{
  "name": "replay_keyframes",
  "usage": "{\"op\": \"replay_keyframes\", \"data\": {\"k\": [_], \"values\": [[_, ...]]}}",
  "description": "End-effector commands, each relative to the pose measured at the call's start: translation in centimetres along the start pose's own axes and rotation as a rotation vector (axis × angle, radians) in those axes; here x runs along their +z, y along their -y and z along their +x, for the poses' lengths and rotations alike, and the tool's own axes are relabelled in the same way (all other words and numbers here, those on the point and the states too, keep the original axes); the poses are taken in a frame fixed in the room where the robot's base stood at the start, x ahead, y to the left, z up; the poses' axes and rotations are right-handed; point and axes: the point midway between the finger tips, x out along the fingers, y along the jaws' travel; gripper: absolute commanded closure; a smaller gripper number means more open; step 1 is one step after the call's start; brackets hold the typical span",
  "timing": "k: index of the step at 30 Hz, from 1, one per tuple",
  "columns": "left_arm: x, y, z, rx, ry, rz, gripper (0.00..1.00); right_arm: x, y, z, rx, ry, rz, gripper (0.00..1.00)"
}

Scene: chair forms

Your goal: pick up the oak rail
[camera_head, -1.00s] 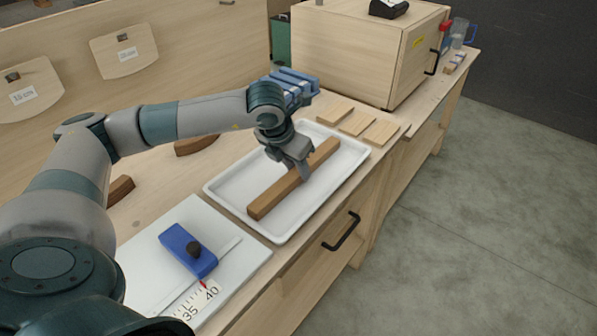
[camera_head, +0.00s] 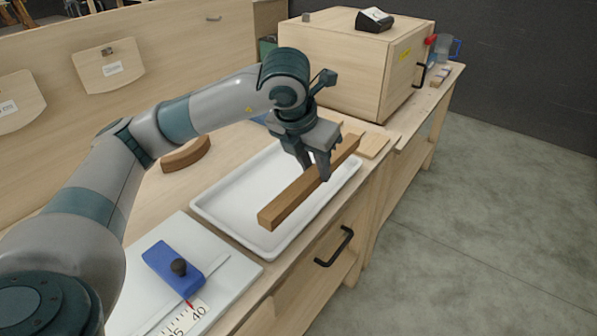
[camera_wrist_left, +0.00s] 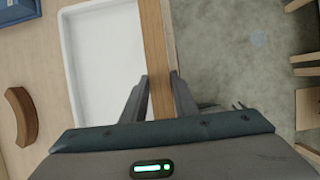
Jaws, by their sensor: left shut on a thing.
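The oak rail (camera_head: 290,203) is a long square brown bar. My left gripper (camera_head: 322,172) is shut on it near its middle and holds it above the white tray (camera_head: 226,196). In the left wrist view the rail (camera_wrist_left: 155,45) runs between the two fingers of my left gripper (camera_wrist_left: 158,88), with the tray (camera_wrist_left: 100,60) below and to its left. My right gripper is not in view.
A white board with a blue sliding stop (camera_head: 172,267) and a ruler lies in front of the tray. A curved brown piece (camera_head: 186,155) lies behind the tray. A large wooden box (camera_head: 345,70) stands at the back. Open floor lies to the right.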

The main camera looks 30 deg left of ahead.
Motion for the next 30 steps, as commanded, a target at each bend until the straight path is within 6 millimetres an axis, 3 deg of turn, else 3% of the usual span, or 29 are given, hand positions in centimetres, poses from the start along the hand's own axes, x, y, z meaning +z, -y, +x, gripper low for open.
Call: {"op": "replay_keyframes", "data": {"k": [3, 9, 30], "values": [[0.2, 1.6, -0.9, -0.002, 0.004, 0.003, 1.0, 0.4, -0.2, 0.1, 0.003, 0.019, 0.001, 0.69], [0.3, 2.7, -1.7, 0.001, 0.002, 0.0, 1.0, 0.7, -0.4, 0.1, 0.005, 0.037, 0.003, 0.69], [0.2, 2.9, -1.8, 0.0, 0.001, 0.001, 1.0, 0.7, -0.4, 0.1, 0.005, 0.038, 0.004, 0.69]]}}
